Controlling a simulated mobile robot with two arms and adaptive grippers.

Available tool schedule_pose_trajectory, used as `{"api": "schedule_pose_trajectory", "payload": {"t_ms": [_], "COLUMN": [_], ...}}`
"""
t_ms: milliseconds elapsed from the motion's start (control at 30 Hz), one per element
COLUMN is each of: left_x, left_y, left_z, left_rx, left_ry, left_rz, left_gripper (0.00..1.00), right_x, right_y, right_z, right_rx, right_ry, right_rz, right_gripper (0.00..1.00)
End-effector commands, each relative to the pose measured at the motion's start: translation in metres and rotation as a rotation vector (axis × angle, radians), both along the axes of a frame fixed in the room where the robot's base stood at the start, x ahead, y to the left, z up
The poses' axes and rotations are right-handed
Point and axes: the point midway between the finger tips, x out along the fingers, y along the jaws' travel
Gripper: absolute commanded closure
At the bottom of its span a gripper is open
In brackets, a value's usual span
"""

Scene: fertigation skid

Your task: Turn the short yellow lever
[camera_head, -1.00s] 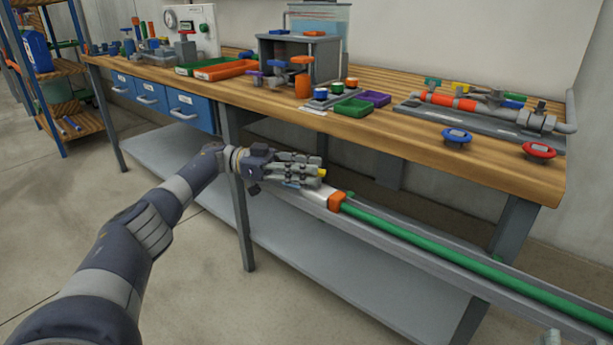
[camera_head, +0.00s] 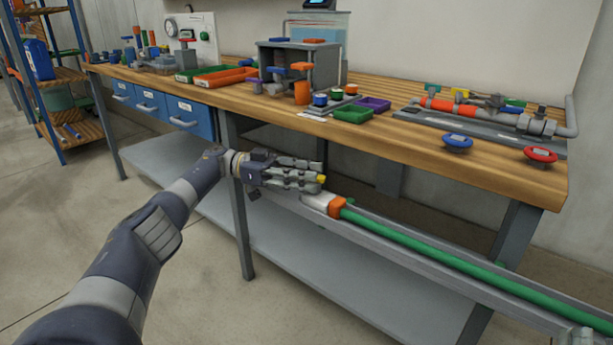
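A short yellow lever (camera_head: 460,87) sits on the pipe assembly (camera_head: 470,106) at the right back of the bench, beside a green lever (camera_head: 432,87). My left gripper (camera_head: 322,173) is in front of the bench edge, below the worktop and well apart from that assembly. Its fingers look parted. A small yellow piece (camera_head: 321,179) shows at its fingertips; I cannot tell whether it is a second lever, or whether the fingers touch it. A small grey part at the bottom right corner may be my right gripper (camera_head: 582,336); its fingers cannot be made out.
A green pipe (camera_head: 440,261) with an orange collar (camera_head: 337,206) runs along a grey rail before the bench (camera_head: 400,145). Blue (camera_head: 457,141) and red (camera_head: 541,154) handwheels stand near the bench's front edge. Trays and a grey box (camera_head: 300,65) stand further left.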

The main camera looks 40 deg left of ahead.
Motion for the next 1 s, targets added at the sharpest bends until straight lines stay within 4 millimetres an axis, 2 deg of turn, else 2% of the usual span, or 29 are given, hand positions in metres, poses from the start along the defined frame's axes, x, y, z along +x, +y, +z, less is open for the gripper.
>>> {"api": "schedule_pose_trajectory", "payload": {"t_ms": [300, 433, 800, 1000], "left_x": [0.0, 0.0, 0.0, 0.0], "left_y": [0.0, 0.0, 0.0, 0.0], "left_z": [0.0, 0.009, 0.077, 0.097], "left_rx": [0.0, 0.001, 0.0, 0.001], "left_ry": [0.0, -0.003, -0.004, -0.002], "left_rz": [0.0, -0.001, 0.0, 0.0], "left_gripper": [0.63, 0.63, 0.63, 0.63], "right_x": [0.0, 0.0, 0.0, 0.0], "right_y": [0.0, 0.0, 0.0, 0.0], "right_z": [0.0, 0.001, 0.0, 0.0], "right_rx": [0.0, -0.001, 0.0, 0.0], "right_ry": [0.001, 0.0, 0.001, 0.001], "right_rz": [0.0, -0.001, 0.0, 0.0], "right_gripper": [0.65, 0.65, 0.65, 0.65]}}
